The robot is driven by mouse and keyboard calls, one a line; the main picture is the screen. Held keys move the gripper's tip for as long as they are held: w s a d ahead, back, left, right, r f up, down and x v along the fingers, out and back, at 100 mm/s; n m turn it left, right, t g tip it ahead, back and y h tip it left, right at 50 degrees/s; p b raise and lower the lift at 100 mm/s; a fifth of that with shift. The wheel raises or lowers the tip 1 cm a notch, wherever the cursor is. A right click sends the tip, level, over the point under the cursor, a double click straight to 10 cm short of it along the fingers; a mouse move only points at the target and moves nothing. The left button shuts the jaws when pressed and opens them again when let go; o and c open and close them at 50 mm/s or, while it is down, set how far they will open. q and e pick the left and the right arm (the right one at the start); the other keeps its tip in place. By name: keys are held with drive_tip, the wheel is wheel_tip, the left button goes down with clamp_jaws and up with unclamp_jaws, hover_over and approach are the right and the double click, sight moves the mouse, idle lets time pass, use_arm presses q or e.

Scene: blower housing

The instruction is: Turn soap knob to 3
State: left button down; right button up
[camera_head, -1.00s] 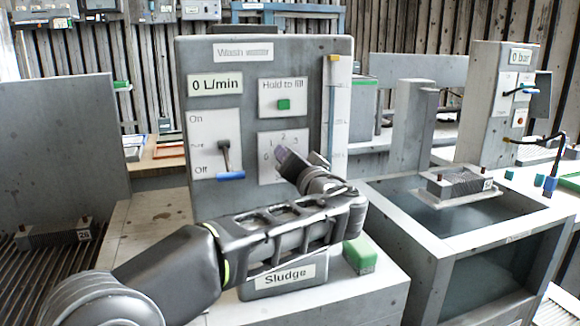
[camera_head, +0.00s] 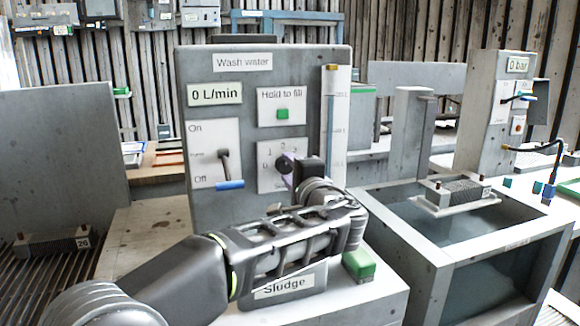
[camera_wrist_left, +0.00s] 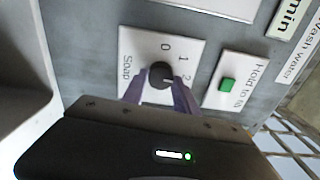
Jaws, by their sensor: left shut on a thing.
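The soap knob (camera_wrist_left: 160,75) is a round dark knob on a white plate (camera_wrist_left: 148,42) labelled Soap, with 0, 1 and 2 readable in the left wrist view. Its white mark seems to face the 2 side; the exact setting is hard to tell. The 3 is hidden, probably behind a finger. My left gripper (camera_wrist_left: 160,92) has its purple fingers on both sides of the knob and is shut on it. In the head view the knob (camera_head: 284,163) shows just beyond the left gripper (camera_head: 291,174). My right gripper is out of view.
The green Hold to fill button (camera_head: 283,113) is above the knob. A water tank (camera_head: 455,225) stands right.

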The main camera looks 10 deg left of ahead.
use_arm(q)
drive_tip(key=m+p, duration=0.2)
drive_tip(key=m, duration=0.3)
drive_tip(key=shift+m+p, duration=0.3)
drive_tip(key=shift+f+m+p, duration=0.2)
drive_tip(key=shift+m+p, duration=0.45)
drive_tip(key=shift+m, duration=0.65)
drive_tip(key=c, duration=1)
unclamp_jaws()
drive_tip(key=shift+o, duration=0.2)
drive_tip(key=shift+s, duration=0.15)
drive_tip(key=v, duration=0.7)
drive_tip(key=shift+s+d, duration=0.2)
drive_tip(key=shift+s, duration=0.05)
